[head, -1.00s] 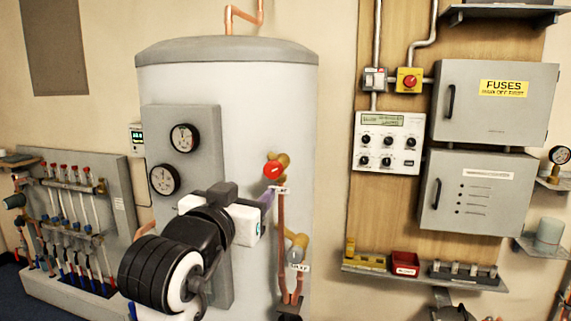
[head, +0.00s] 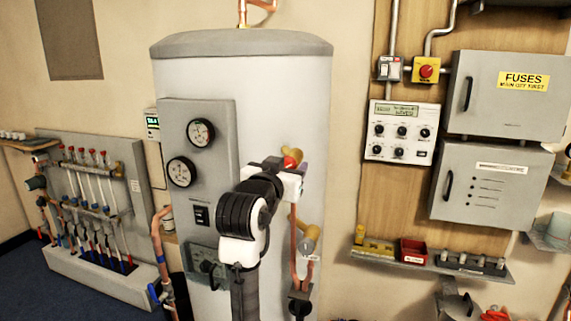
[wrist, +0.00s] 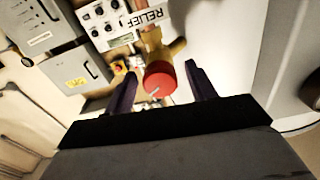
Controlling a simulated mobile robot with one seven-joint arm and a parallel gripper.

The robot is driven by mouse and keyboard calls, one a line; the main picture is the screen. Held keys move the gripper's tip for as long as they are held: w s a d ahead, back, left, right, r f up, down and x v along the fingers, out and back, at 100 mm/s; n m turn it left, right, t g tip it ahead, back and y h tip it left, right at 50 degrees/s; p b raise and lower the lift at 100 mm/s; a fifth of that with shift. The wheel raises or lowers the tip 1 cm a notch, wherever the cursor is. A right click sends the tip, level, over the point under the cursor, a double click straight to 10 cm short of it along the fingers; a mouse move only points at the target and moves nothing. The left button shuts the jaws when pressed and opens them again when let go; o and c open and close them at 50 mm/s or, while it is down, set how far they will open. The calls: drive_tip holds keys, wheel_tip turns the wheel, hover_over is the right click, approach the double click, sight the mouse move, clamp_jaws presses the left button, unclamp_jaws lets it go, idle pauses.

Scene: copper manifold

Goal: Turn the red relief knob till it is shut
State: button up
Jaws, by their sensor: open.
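The red relief knob (wrist: 159,78) sits on a brass valve body (wrist: 155,42) in the wrist view, with a pale mark on its face. A label reading RELIEF (wrist: 141,17) is beside the valve. My gripper (wrist: 160,75) is open, with one dark finger on each side of the knob and visible gaps between. In the head view the red knob (head: 292,155) shows just above my gripper (head: 292,175) on the front of the grey tank. My wrist and gripper hide the lower part of the valve there.
The grey tank (head: 280,85) stands behind my arm. A second brass valve (head: 309,232) with copper pipes is below. Gauges (head: 200,133) are on a panel to the left. A small shelf (head: 430,263) and a fuse box (head: 505,92) are on the wall to the right.

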drive_tip(key=c, duration=1)
drive_tip(key=shift+n, duration=0.4)
drive_tip(key=n, duration=0.5)
drive_tip(key=shift+n, duration=0.4)
drive_tip(key=n, duration=0.5)
drive_tip(key=shift+n, duration=0.4)
drive_tip(key=o, duration=1)
